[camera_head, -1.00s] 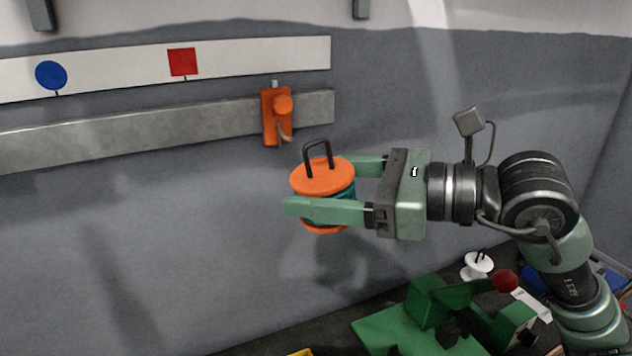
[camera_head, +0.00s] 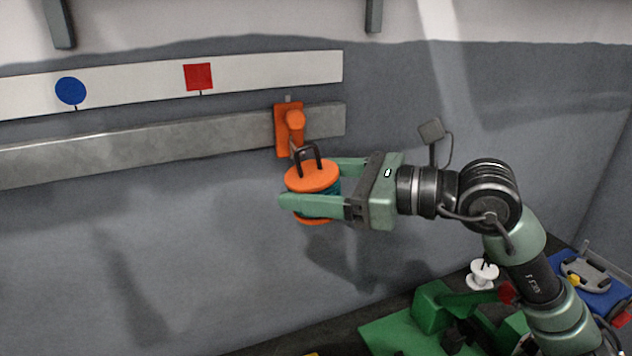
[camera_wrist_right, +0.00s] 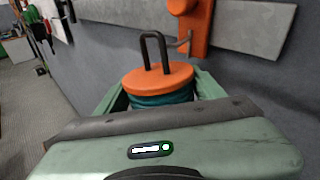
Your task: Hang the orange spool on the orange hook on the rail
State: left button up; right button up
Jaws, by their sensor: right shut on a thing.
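The orange spool (camera_head: 313,178) has orange end discs, a dark teal winding and a dark loop handle on top. My right gripper (camera_head: 312,184) is shut on it, one finger on each side, and holds it upright in the air. The orange hook (camera_head: 290,128) is fixed to the grey rail (camera_head: 150,143). The spool's loop stands just below and in front of the hook in the head view. In the right wrist view the spool (camera_wrist_right: 158,77) has its loop left of the hook's grey prong (camera_wrist_right: 181,42); I cannot tell whether they touch. My left gripper is not in view.
A white label strip (camera_head: 250,75) with a blue circle and red square runs above the rail. Below are a green fixture (camera_head: 405,330), a small white spool (camera_head: 482,274) and a blue tray (camera_head: 600,292). The wall left of the spool is clear.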

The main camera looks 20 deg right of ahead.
jog(key=shift+w+p, duration=0.6)
jog(key=shift+w, duration=0.7)
jog(key=shift+w+f+b, duration=0.65)
jog(key=shift+w+b, duration=0.1)
jog(key=shift+s, duration=0.1)
jog(key=o, duration=1.7)
jog(key=shift+c, duration=0.2)
